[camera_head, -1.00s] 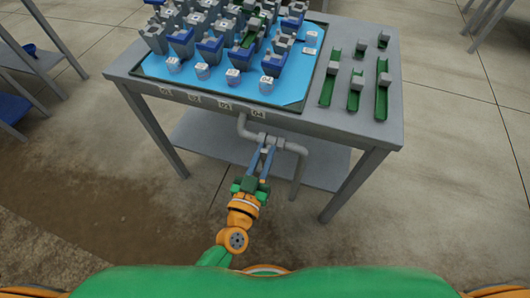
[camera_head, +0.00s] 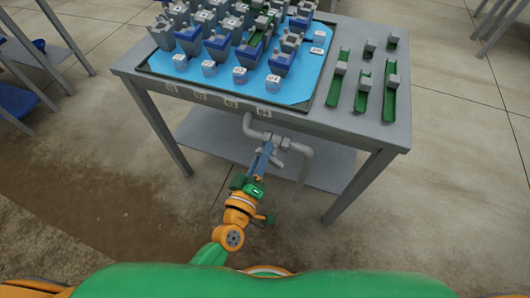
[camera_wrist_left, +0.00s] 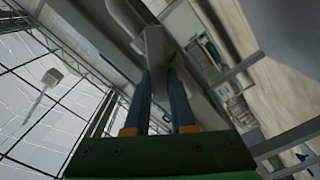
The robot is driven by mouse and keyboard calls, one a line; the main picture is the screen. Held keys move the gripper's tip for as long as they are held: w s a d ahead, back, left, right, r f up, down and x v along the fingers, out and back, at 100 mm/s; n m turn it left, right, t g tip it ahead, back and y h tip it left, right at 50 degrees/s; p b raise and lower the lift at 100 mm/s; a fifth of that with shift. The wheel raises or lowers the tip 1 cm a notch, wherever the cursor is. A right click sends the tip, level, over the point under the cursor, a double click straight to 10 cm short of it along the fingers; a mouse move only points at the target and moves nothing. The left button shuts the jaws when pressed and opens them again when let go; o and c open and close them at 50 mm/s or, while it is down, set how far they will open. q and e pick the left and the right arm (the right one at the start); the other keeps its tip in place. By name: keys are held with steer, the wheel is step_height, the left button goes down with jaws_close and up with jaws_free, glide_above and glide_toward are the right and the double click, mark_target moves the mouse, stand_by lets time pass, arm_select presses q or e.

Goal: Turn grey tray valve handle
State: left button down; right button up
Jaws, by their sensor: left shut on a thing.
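The grey tray valve sits on a grey pipe (camera_head: 303,152) under the front edge of the grey table (camera_head: 345,135). My left gripper (camera_head: 264,150) reaches up to it from the front, with its blue fingers at the valve and nearly overlapping in the head view. In the left wrist view the fingers (camera_wrist_left: 162,78) stand on either side of the grey valve handle (camera_wrist_left: 154,48) and are shut on it. The fingers hide most of the handle in the head view. My right gripper is not in view.
A blue tray (camera_head: 215,88) with several grey, blue and green blocks lies on the table above. Green channels with grey blocks (camera_head: 338,82) are at its right. A lower shelf (camera_head: 215,135) and table legs (camera_head: 345,190) surround the pipe. The floor in front is open.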

arm_select(q)
steer(key=n, duration=0.1)
steer(key=f+n+b, duration=0.1)
steer(key=n, duration=0.1)
steer(key=shift+a, duration=0.1)
steer(key=shift+f+n+b, duration=0.15)
steer(key=shift+n+b, duration=0.2)
steer(key=shift+n, duration=1.35)
steer(key=c, duration=0.8)
jaws_free()
steer(key=shift+o, duration=0.2)
steer(key=v, duration=0.7)
